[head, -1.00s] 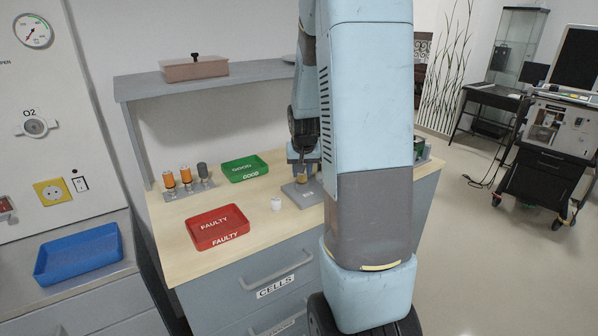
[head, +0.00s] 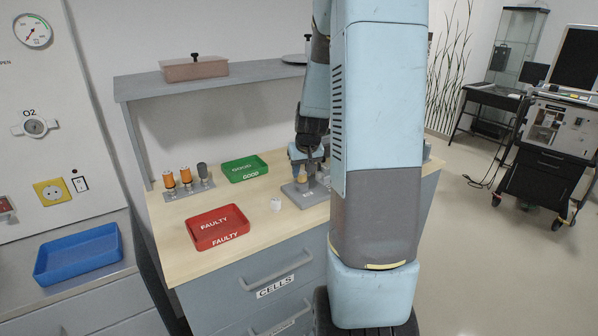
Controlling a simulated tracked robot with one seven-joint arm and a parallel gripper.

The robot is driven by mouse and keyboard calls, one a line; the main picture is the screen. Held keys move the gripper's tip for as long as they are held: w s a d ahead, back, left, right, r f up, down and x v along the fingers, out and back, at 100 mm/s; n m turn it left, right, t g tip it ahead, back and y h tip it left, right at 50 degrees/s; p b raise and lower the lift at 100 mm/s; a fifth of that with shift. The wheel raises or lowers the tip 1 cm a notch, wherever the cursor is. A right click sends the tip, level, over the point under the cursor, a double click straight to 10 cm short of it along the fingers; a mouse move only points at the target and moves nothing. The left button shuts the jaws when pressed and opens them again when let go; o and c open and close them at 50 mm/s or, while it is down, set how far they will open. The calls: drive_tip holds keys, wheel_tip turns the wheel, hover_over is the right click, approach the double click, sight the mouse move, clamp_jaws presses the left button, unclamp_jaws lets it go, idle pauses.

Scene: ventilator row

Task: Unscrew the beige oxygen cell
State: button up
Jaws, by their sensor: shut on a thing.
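The beige oxygen cell (head: 302,179) shows as a small tan piece low between the jaws of my gripper (head: 303,170). It stands upright over a grey fixture (head: 302,196) on the right part of the wooden bench top. My gripper points down and is shut on the cell. The jaws hide much of the cell, and its thread and seat are too small to make out.
A rack (head: 188,190) with two orange-topped cells and a grey one stands at the left. A shelf (head: 220,82) runs behind.

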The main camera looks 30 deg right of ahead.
drive_tip(key=shift+d+n+y, duration=0.1)
drive_tip(key=shift+n+y, duration=0.6)
drive_tip(key=shift+n, duration=1.1)
drive_tip(key=shift+n+y, duration=0.4)
drive_tip(key=shift+n, duration=0.8)
drive_tip(key=o, duration=0.9)
drive_tip(key=shift+c, duration=0.2)
